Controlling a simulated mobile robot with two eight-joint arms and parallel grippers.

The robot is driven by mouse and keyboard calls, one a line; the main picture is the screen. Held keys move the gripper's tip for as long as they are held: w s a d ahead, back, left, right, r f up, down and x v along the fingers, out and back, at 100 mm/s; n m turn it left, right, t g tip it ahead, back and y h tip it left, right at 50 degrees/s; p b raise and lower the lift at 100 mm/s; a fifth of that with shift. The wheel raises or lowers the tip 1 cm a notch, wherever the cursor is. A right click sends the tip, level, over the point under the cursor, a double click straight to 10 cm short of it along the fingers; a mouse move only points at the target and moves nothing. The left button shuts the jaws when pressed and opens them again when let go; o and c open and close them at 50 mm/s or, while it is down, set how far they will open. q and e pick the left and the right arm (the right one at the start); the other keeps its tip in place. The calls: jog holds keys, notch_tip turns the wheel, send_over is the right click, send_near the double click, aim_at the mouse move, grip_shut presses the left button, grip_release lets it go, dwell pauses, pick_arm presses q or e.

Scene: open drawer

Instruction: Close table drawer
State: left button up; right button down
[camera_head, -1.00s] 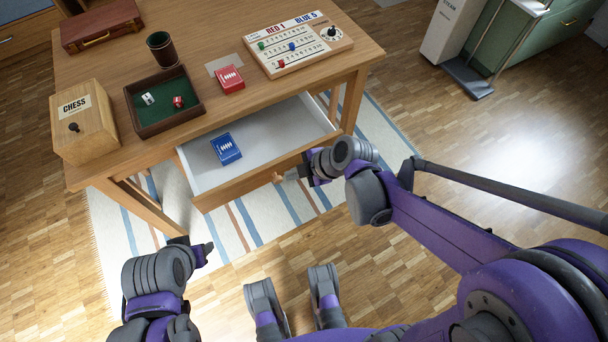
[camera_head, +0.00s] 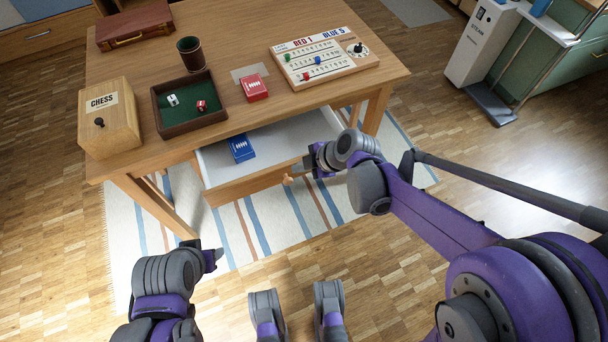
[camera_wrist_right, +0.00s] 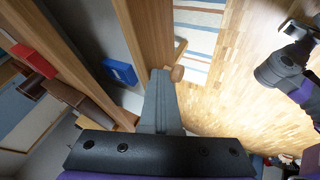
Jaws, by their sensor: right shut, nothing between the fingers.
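The table drawer (camera_head: 250,186) is partly open, its wooden front standing out from the table (camera_head: 228,57). A blue card box (camera_head: 241,149) lies inside on the white bottom. The round wooden knob (camera_head: 287,179) sits on the drawer front. My right gripper (camera_head: 308,164) is shut and empty at the right part of the drawer front, beside the knob. In the right wrist view its fingers (camera_wrist_right: 160,74) overlap the drawer front (camera_wrist_right: 150,30), close to the knob (camera_wrist_right: 178,73); I cannot tell whether they touch. My left gripper (camera_head: 216,258) is low and apart from the drawer; its jaws are unclear.
On the table are a chess box (camera_head: 109,117), a green dice tray (camera_head: 160,118), a dark cup (camera_head: 190,53), a red card box (camera_head: 254,87), a scoreboard (camera_head: 322,60) and a brown case (camera_head: 134,24). A striped rug (camera_head: 270,222) lies below. A white cabinet (camera_head: 482,43) stands at the right.

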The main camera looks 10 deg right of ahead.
jog(key=w+a, duration=0.1)
jog(key=w, duration=0.3)
jog(key=w+a, duration=0.1)
jog(key=w, duration=0.4)
jog(key=w+a, duration=0.2)
jog(key=w, duration=0.3)
jog(key=shift+w, duration=0.2)
jog(key=shift+s, duration=0.1)
